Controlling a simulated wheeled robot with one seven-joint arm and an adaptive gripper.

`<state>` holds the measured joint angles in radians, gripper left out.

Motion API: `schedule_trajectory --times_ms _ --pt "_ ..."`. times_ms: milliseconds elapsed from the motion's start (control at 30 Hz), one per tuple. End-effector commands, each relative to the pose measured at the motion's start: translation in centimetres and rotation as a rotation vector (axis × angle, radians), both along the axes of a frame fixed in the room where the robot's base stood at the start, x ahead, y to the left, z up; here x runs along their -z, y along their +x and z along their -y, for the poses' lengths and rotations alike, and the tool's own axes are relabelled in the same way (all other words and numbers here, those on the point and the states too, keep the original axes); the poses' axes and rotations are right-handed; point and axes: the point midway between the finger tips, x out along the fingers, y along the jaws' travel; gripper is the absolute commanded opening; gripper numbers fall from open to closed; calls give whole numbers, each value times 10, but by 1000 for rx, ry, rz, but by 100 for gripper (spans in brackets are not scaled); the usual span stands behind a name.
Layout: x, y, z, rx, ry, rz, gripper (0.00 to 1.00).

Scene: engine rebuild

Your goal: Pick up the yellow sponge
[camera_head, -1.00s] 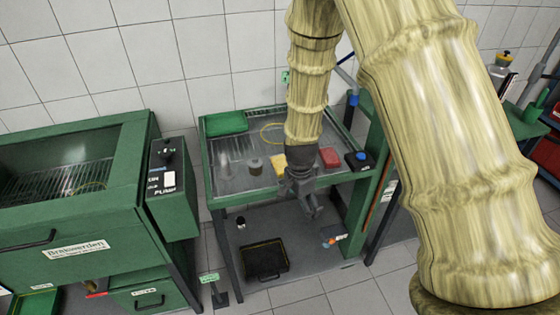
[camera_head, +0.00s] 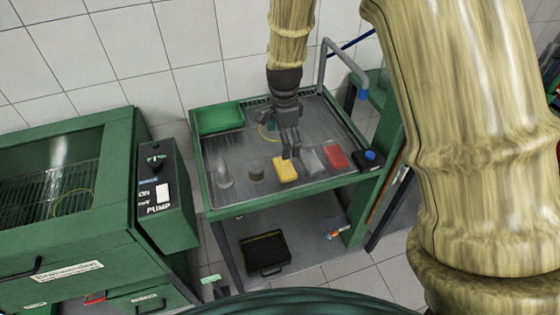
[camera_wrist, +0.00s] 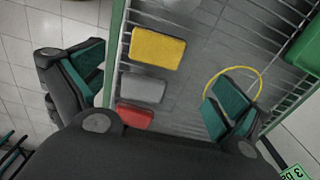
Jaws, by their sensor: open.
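The yellow sponge (camera_head: 285,169) lies on the top of the green-framed work table (camera_head: 206,192), near its front edge. In the wrist view the sponge (camera_wrist: 158,47) lies ahead, between the lines of the two spread fingers and nearer the left one. My gripper (camera_head: 281,127) hangs above the table, behind and above the sponge in the head view. In the wrist view my gripper (camera_wrist: 157,92) is open with green finger pads and nothing between them. It is apart from the sponge.
A grey block (camera_head: 313,160) and a red block (camera_head: 335,156) lie right of the sponge. A green tray (camera_head: 219,117) and a yellow ring (camera_wrist: 258,82) lie farther back.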

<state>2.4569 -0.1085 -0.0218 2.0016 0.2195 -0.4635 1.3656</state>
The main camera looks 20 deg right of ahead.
Motion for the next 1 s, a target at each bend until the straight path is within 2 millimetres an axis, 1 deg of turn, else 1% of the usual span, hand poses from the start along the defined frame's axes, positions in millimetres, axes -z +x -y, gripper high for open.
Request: schedule_trajectory --times_ms 200,400,733,1000 --pt "24 2 -9 -14 2 -3 100" --pt "44 2 -11 -17 1 -2 100" --pt "56 1 -7 -14 1 -2 100" --pt "80 -2 0 -13 1 -2 100"
